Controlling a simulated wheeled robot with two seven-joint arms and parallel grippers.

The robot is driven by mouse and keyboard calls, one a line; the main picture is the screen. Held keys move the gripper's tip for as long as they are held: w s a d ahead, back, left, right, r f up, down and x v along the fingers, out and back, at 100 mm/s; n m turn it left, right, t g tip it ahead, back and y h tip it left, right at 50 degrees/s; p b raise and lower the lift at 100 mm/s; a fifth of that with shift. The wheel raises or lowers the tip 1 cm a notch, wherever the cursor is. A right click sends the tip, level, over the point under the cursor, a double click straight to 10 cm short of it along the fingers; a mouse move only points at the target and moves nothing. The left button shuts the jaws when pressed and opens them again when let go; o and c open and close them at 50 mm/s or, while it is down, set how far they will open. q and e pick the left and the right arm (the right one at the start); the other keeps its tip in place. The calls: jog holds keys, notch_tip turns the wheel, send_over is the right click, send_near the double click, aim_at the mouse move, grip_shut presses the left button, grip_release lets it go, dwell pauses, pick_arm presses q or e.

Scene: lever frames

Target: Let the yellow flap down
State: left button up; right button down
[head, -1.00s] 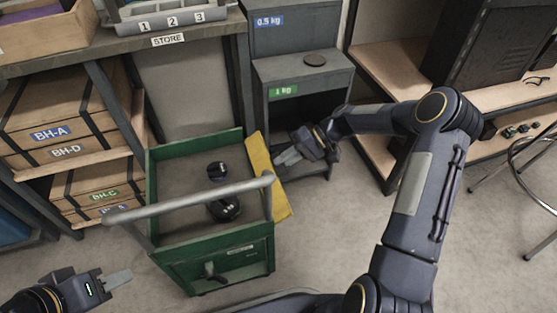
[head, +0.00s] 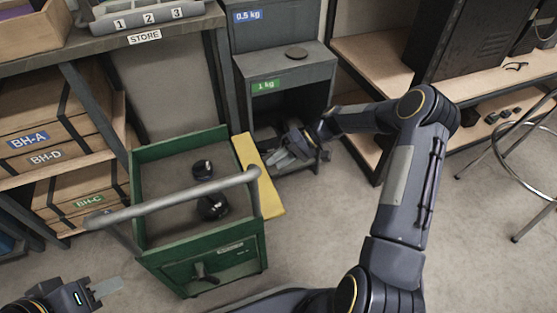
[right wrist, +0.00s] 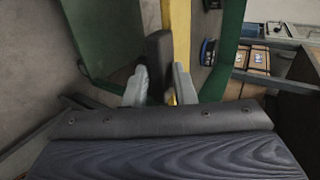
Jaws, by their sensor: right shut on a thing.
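The yellow flap (head: 262,180) is on the right side of the green cart (head: 190,262), leaning outward. In the right wrist view its yellow edge (right wrist: 180,25) runs just beyond my fingers. My right gripper (head: 281,159) is at the flap's outer side. In the right wrist view, my right gripper (right wrist: 160,88) is shut on a dark bar (right wrist: 158,58) beside the yellow edge. How the bar joins the flap is hard to see. My left gripper (head: 107,288) is low at the left, away from the cart; its finger gap cannot be made out.
Black weights (head: 212,206) stand inside the cart, and a grey handlebar (head: 175,195) crosses above it. A grey cabinet (head: 300,72) stands behind my right gripper. Shelves with boxes (head: 60,150) are at left. Floor to the right of the cart is clear.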

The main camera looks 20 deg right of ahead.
jog(key=shift+s+a+f, duration=0.1)
jog(key=shift+a+f, duration=0.05)
jog(key=shift+a, duration=0.2)
jog(key=c, duration=1.4)
grip_release()
jog(key=shift+a, duration=0.1)
jog(key=shift+o, duration=0.2)
jog(key=p+v, duration=0.2)
jog(key=v, duration=0.6)
jog(key=shift+p, duration=0.35)
jog(key=shift+c, duration=0.5)
